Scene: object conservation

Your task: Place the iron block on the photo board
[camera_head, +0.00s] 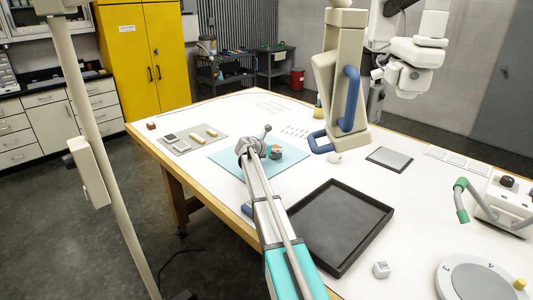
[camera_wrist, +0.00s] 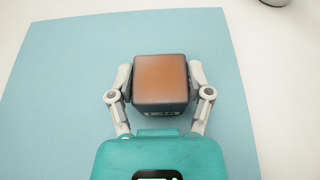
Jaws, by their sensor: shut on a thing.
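The block (camera_wrist: 161,80) has a rusty brown top and dark sides with pale marking on its near side. My gripper (camera_wrist: 161,76) is shut on it, one finger on each side. In the head view, the block (camera_head: 276,153) is small beside my gripper (camera_head: 265,149), which partly covers the area. Both are over a flat light-blue board (camera_head: 235,160), which also fills much of the wrist view (camera_wrist: 60,100). I cannot tell whether the block touches the board. No label shows which surface is the photo board.
A black tray (camera_head: 375,215) lies right of my arm. A grey mat (camera_head: 178,149) with small pieces lies left. A grey square panel (camera_head: 390,159) lies to the right. A beige stand with blue handles (camera_head: 345,95) rises behind. A small pale cube (camera_head: 381,270) sits in front.

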